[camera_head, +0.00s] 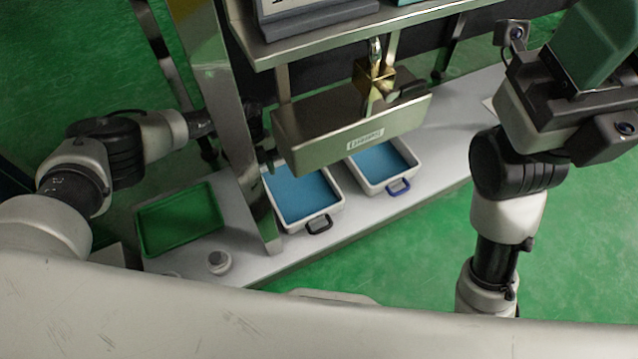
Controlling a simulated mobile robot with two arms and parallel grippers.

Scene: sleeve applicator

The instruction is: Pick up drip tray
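A shallow green tray (180,219) lies on the left end of the white low shelf. Two white bins with blue insides, one with a black handle (303,199) and one with a blue handle (383,166), stand to its right. No label shows which of these is the drip tray. My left arm reaches in from the left behind the metal post. My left gripper (262,145) is mostly hidden by that post, close to the left bin and the metal box; its fingers are unclear. My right gripper (570,105) is raised at the upper right, away from the trays; its fingertips are not clear.
An upright metal post (228,110) stands between the green tray and the bins. A labelled metal box (345,125) overhangs the bins, below a metal shelf (330,38). The green floor in front is clear.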

